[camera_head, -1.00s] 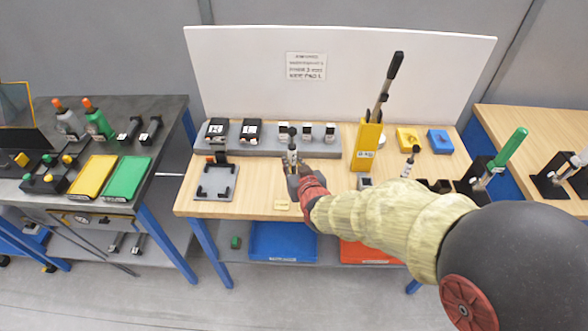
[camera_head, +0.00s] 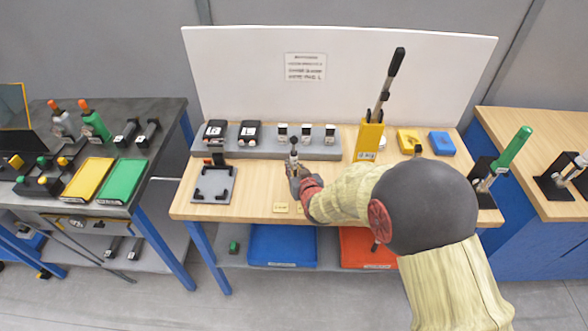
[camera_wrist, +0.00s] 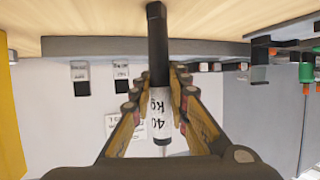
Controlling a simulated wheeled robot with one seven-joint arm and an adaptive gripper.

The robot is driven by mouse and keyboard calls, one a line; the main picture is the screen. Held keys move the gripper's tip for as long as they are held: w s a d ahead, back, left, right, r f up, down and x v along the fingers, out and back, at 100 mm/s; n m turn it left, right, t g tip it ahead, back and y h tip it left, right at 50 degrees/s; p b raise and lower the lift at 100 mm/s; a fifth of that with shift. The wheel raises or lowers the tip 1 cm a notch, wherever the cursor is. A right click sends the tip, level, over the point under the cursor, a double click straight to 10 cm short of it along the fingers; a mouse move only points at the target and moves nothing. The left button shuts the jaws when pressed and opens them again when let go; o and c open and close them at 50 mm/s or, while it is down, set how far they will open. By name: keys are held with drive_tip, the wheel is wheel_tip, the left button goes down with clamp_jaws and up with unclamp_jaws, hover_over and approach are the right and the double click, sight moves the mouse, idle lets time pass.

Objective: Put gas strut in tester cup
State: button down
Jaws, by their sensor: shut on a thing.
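The gas strut (camera_head: 293,160) is upright in my gripper (camera_head: 300,182), over the front middle of the wooden bench. In the wrist view the gas strut (camera_wrist: 162,112) has a black end and a white body marked "40 kg". My gripper's fingers (camera_wrist: 158,97) are shut on either side of it. The yellow tester (camera_head: 369,141) with a long black lever stands to the right of the gripper.
A grey rack (camera_head: 330,150) with several small blocks runs behind the strut. A grey fixture plate (camera_head: 214,184) lies to the left. Yellow (camera_head: 408,141) and blue (camera_head: 441,143) blocks sit right of the tester. Small tags (camera_head: 281,207) lie near the front edge.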

drive_tip(key=shift+r, duration=0.1)
drive_tip(key=c, duration=1.7)
unclamp_jaws()
drive_tip(key=shift+s+r, duration=0.1)
drive_tip(key=shift+r, duration=0.1)
drive_tip(key=p+v, duration=0.2)
drive_tip(key=v, duration=0.9)
drive_tip(key=shift+s+d, duration=0.2)
drive_tip(key=shift+s, duration=0.2)
